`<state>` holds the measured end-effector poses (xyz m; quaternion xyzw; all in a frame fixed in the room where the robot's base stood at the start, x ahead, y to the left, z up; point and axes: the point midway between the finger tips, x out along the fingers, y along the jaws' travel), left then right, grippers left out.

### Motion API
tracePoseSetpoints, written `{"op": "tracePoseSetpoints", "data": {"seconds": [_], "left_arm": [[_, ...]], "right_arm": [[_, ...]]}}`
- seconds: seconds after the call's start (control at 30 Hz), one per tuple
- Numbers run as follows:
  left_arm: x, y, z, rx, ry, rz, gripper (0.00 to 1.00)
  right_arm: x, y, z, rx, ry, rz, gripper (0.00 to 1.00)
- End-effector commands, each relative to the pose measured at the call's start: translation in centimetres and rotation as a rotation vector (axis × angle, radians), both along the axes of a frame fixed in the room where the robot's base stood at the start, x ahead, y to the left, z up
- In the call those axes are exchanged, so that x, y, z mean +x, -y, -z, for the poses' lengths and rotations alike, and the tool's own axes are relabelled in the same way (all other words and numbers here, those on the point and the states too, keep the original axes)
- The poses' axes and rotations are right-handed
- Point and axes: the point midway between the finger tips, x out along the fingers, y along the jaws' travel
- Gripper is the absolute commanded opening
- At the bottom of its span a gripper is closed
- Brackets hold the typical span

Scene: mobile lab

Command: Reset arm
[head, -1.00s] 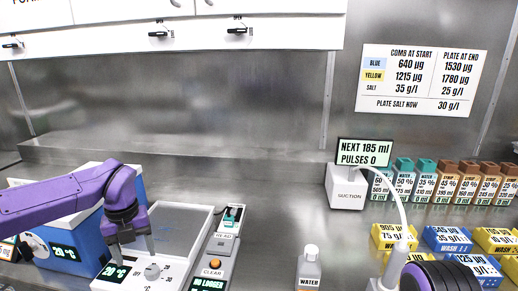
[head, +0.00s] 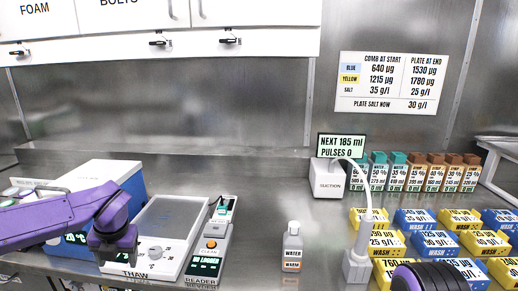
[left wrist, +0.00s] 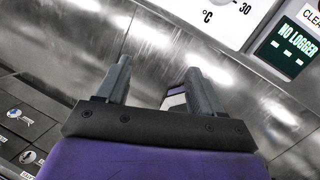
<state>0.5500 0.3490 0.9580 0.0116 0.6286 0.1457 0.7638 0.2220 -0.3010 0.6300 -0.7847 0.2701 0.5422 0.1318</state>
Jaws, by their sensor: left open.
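My left gripper (head: 116,246) hangs over the front left of the thaw unit (head: 150,262), left of its dial. In the left wrist view its two grey fingers (left wrist: 158,88) are apart with nothing held between them. Bare metal shows beneath them, with the edge of a white panel and a NO LOGGER display above. Of my right arm only a dark ribbed, purple part (head: 430,277) shows at the bottom right of the head view; its gripper is outside the picture.
A blue and white box (head: 92,190) stands behind my left arm. Several blue and yellow wash blocks (head: 413,219) fill the right. The bench between reader and bottle is clear.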

Motion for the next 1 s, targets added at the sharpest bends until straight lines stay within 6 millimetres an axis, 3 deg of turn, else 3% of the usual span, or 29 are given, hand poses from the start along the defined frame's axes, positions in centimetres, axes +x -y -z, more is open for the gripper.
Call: {"op": "tracePoseSetpoints", "data": {"seconds": [0.17,0.27,0.37,0.47,0.57,0.6,0.7,0.83,0.9,1.0], "left_arm": [[0.4,-0.3,3.7,0.276,-0.009,0.302,0.67],[0.0,0.2,7.1,0.466,-0.054,0.559,0.67],[-1.6,1.5,12.1,0.663,-0.141,0.910,0.67],[-5.2,3.5,17.9,0.809,-0.251,1.322,0.67],[-11.4,5.5,23.9,0.868,-0.368,1.769,0.67],[-14.4,6.0,26.0,0.864,-0.409,1.935,0.67],[-22.0,6.4,29.6,0.796,-0.499,2.275,0.67],[-29.4,5.2,31.6,0.679,-0.614,2.510,0.67],[-31.6,4.5,32.2,0.639,-0.669,2.562,0.67],[-33.0,4.6,32.8,0.605,-0.684,2.591,0.67]], "right_arm": [[0.0,0.0,0.0,0.001,-0.001,0.000,0.43],[0.0,0.0,0.0,0.001,-0.001,0.000,0.43],[0.0,0.0,0.0,0.000,-0.001,0.000,0.43],[0.0,0.0,0.0,0.001,-0.001,0.000,0.43],[0.0,0.0,0.0,0.001,-0.001,0.000,0.43],[0.0,0.0,0.0,0.001,-0.001,0.000,0.43],[0.0,0.0,0.0,0.001,-0.001,0.000,0.43],[0.0,0.0,0.0,0.001,-0.001,0.000,0.43],[0.0,0.0,0.0,0.001,-0.001,0.000,0.43],[0.0,0.0,0.0,0.001,-0.001,0.000,0.43]]}}
